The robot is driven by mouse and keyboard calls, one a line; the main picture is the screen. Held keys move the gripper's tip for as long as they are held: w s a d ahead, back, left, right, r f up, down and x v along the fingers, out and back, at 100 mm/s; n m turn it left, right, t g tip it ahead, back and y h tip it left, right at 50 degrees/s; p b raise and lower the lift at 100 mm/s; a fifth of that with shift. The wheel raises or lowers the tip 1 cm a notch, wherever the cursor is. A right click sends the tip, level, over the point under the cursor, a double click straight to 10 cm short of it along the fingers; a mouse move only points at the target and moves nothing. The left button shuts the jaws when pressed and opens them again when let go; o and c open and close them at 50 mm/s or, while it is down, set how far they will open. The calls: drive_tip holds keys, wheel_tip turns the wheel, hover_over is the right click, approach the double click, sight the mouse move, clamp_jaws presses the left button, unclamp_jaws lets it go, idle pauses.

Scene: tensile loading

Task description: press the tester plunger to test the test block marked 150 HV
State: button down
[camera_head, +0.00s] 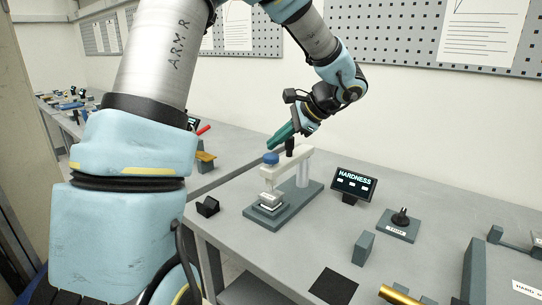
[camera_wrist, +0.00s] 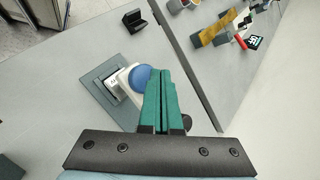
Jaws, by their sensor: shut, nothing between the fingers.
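The hardness tester (camera_head: 303,172) stands on the bench, a cream arm on a grey-green base. Its blue plunger cap (camera_head: 271,158) tops the front end; it also shows in the wrist view (camera_wrist: 145,79). A pale test block (camera_head: 269,199) sits on the stage under the plunger; in the wrist view part of the block (camera_wrist: 114,84) shows, its marking too small to read. My gripper (camera_head: 272,145), with green fingers, is shut and empty, just above the blue cap. In the wrist view its fingers (camera_wrist: 158,75) overlap the cap's right edge; I cannot tell whether they touch it.
A display reading HARDNESS (camera_head: 354,184) stands right of the tester. A black-knobbed fixture (camera_head: 399,224), a grey-green block (camera_head: 363,248), a dark mat (camera_head: 333,286) and a brass cylinder (camera_head: 399,295) lie further right and front. A small black holder (camera_head: 208,206) is left of the tester.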

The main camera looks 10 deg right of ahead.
sight(273, 156)
drive_tip(key=shift+f+b, duration=0.35)
drive_tip(key=shift+f, duration=0.05)
drive_tip(key=shift+f+b, duration=0.55)
drive_tip(key=shift+f, duration=0.2)
idle(0.8)
drive_tip(key=shift+s+a+f+b, duration=0.15)
drive_tip(key=shift+f+b, duration=0.15)
drive_tip(key=shift+f, duration=0.3)
idle(0.5)
drive_tip(key=shift+r, duration=0.2)
drive_tip(key=shift+r+p, duration=0.9)
drive_tip(key=shift+r, duration=0.35)
